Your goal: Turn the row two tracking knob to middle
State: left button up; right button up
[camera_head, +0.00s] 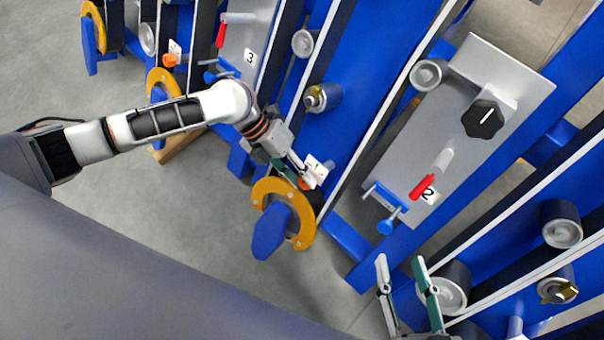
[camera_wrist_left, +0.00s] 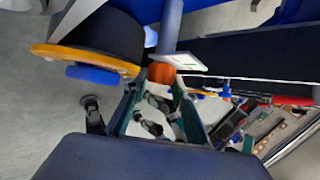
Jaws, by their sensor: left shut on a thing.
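The row two tracking knob is a small orange knob (camera_head: 306,184) beside a white scale plate (camera_head: 317,169), at the lower end of a blue row unit. The left wrist view shows the orange knob (camera_wrist_left: 161,72) at the fingertips, with the white plate (camera_wrist_left: 180,61) just above it. My left gripper (camera_head: 302,178) is shut on this knob and partly hides it in the head view. In the left wrist view its fingers (camera_wrist_left: 160,84) flank the knob. The knob's exact setting cannot be read. My right gripper (camera_head: 400,264) is open and empty at the bottom of the head view.
A yellow-rimmed blue wheel (camera_head: 284,215) sits just below the knob. A grey panel marked 2 (camera_head: 458,130) carries a black knob (camera_head: 484,118) and a red-handled lever (camera_head: 424,186). Row 3 has another orange knob (camera_head: 170,60). Blue beams and rollers crowd the right side.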

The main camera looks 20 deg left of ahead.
pick_arm(q)
jog(key=shift+s+f, duration=0.1)
jog(key=shift+s, duration=0.05)
jog(key=o, duration=1.1)
jog(key=v, duration=1.2)
